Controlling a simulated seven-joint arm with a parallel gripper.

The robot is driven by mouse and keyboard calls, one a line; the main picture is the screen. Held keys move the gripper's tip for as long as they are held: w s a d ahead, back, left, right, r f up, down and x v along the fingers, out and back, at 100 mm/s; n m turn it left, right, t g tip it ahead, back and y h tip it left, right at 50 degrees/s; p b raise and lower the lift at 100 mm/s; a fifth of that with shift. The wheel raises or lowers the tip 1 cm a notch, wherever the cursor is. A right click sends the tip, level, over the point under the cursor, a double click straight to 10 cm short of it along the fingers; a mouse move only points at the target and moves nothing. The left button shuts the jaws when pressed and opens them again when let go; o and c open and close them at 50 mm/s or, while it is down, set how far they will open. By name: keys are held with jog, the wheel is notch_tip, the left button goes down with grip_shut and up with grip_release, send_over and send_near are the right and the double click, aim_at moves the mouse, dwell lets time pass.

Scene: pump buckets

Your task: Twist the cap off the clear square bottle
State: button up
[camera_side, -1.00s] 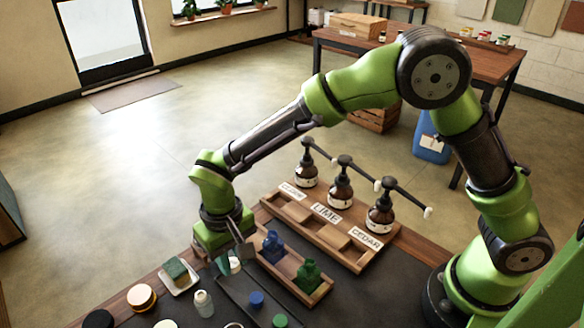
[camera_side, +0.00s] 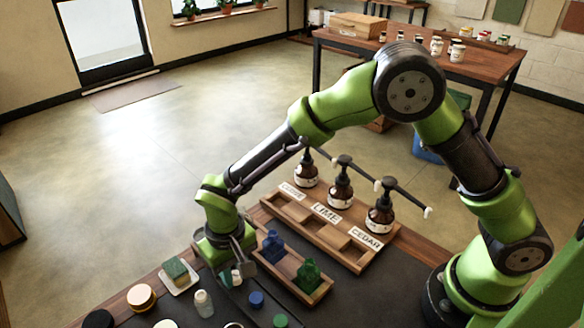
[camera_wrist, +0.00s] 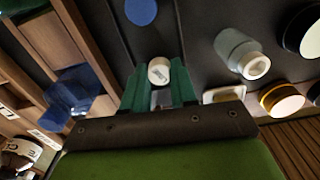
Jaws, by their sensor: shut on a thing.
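My gripper (camera_side: 232,280) is low over the dark work surface, left of the small wooden tray. In the wrist view, its two green fingers (camera_wrist: 160,80) are closed on a white cap (camera_wrist: 159,70), which sits between the fingertips. The white of the cap shows in the side view (camera_side: 237,275), partly covered by a finger. A small greyish clear patch shows between the fingers. The body of the clear square bottle is mostly hidden, and I cannot tell whether the cap is still on it.
The small tray (camera_side: 317,295) holds a blue bottle (camera_side: 273,247) and a green bottle (camera_side: 308,272). A blue cap (camera_side: 256,299) and a green cap (camera_side: 280,320) lie in front. A pale bottle (camera_side: 204,303) and a sponge dish (camera_side: 182,281) stand left. Pump bottles (camera_side: 340,190) stand behind.

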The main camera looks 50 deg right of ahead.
jog(key=o, duration=1)
jog(key=shift+r, duration=3.55)
